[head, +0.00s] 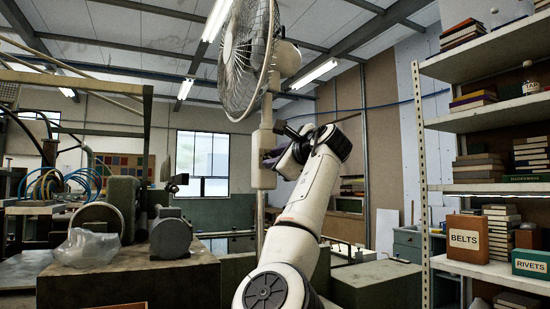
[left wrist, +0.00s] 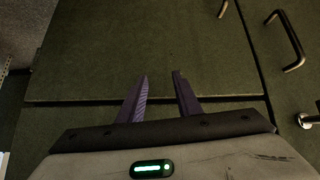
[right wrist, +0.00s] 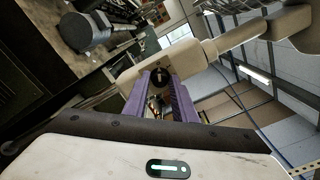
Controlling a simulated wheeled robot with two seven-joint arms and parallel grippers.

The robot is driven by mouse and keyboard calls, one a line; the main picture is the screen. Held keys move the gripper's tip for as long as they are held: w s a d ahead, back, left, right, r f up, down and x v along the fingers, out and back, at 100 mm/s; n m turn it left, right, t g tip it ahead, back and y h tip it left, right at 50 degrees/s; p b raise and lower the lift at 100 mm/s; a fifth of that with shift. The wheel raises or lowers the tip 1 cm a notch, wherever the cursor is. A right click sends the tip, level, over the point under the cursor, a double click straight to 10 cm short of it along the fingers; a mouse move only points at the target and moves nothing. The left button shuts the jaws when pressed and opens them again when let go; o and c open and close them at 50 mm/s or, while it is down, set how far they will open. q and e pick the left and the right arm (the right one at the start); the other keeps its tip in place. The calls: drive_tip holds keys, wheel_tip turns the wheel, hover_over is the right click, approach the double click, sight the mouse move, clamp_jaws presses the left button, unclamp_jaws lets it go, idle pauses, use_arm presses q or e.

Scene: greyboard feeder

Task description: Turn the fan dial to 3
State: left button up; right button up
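The pedestal fan (head: 246,60) stands left of centre in the head view, its caged head high up on a pale pole. A pale control box (head: 262,165) sits on the pole; it also fills the middle of the right wrist view (right wrist: 193,60). A round dark dial (right wrist: 160,72) shows on the box. My right gripper (head: 274,160) is at the box. Its purple fingers (right wrist: 160,82) reach to either side of the dial; I cannot tell if they touch it. The dial's setting is not readable. My left gripper (left wrist: 161,75) is open and empty before dark green panels.
A bench with machinery (head: 120,205) and a clear plastic bag (head: 86,248) is at the left. Shelves (head: 490,190) with books, a BELTS box (head: 467,238) and a RIVETS box (head: 530,263) stand at the right. The left wrist view shows metal handles (left wrist: 287,40) on the panels.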

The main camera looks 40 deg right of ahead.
clamp_jaws()
use_arm(q)
drive_tip(key=shift+w+r, duration=0.1)
drive_tip(key=shift+r, duration=0.05)
